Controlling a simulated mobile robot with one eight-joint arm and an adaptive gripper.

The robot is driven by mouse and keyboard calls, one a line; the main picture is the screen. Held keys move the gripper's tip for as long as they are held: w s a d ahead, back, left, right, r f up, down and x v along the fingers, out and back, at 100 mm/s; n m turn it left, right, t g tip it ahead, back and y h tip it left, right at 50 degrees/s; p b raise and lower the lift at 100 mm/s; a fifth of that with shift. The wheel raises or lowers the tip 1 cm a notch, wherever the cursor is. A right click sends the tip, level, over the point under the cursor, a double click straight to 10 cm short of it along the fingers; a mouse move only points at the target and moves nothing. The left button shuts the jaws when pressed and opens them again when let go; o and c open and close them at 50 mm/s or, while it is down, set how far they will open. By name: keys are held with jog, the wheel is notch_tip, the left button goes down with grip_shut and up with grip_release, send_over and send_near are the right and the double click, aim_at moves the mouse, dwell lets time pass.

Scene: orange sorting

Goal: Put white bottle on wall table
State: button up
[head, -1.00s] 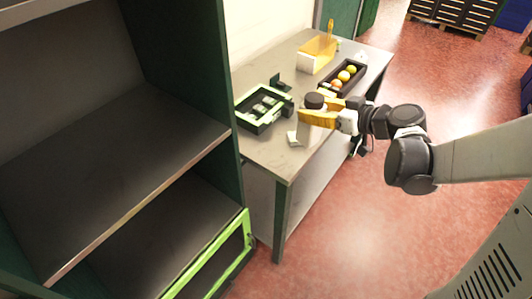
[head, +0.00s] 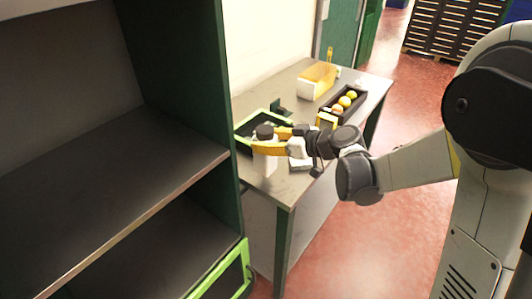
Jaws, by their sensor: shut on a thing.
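The white bottle (head: 265,164) with its dark cap (head: 264,132) is upright in my gripper (head: 266,146). The yellow fingers are shut around it just below the cap. The bottle shows in front of the left part of the grey table (head: 285,189) that stands against the pale wall. I cannot tell whether its base touches the tabletop. The fingers hide part of the bottle's upper body.
A black and green tray (head: 247,128) lies behind the bottle. A tall dark shelf (head: 185,90) rises close on the left. Red floor is open at the right.

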aim_at(265, 166)
notch_tip(265, 166, down, 4)
jog(key=shift+r+b, duration=0.2)
jog(key=shift+b, duration=0.6)
jog(key=shift+r, duration=0.15)
jog(key=o, duration=1.4)
jog(key=shift+c, duration=0.2)
